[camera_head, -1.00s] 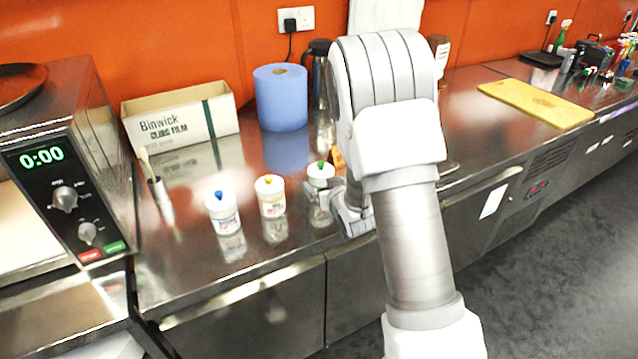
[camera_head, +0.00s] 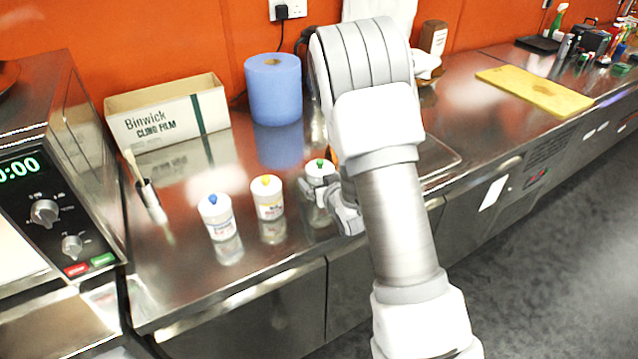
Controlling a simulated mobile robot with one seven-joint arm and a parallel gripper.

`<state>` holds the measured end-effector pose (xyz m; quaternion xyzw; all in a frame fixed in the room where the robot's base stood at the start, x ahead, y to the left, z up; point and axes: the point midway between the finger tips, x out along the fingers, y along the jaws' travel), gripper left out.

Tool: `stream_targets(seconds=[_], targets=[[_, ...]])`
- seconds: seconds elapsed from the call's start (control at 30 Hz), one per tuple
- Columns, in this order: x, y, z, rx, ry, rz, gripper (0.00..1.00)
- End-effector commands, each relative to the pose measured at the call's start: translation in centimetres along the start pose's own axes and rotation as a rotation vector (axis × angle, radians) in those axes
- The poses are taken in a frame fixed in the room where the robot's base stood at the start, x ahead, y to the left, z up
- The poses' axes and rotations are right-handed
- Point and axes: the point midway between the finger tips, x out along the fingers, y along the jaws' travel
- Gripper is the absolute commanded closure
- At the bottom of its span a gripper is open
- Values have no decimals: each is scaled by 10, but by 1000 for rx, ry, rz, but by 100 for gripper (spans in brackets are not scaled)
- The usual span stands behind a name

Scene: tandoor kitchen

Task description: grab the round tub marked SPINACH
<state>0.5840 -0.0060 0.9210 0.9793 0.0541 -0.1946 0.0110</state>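Three small white round tubs stand in a row on the steel counter. One has a blue knob (camera_head: 216,217), one a yellow knob (camera_head: 267,198) and one a green knob (camera_head: 320,170). Their labels are too small and blurred to read, so I cannot tell which says SPINACH. My gripper (camera_head: 318,190) is low at the green-knobbed tub, its fingers close to the tub's front and left side. They hide part of its lower body. I cannot tell whether the fingers touch it or how far apart they are.
A blue paper roll (camera_head: 273,95) and a cling film box (camera_head: 168,118) stand behind the tubs. A brush in a holder (camera_head: 148,195) and an oven with dials (camera_head: 50,190) are at left. A yellow board (camera_head: 535,92) lies to the right. The counter front is clear.

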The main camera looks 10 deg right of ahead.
Motion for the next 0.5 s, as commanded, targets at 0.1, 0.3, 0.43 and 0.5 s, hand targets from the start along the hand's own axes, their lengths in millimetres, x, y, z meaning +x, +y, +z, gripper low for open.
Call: stream_targets(seconds=[0.1, 0.3, 0.43, 0.5], targets=[[0, 0, 0, 0, 0, 0, 7], [0, 0, 0, 0, 0, 0, 43], [0, 0, 0, 0, 0, 0, 67], [0, 0, 0, 0, 0, 0, 79]])
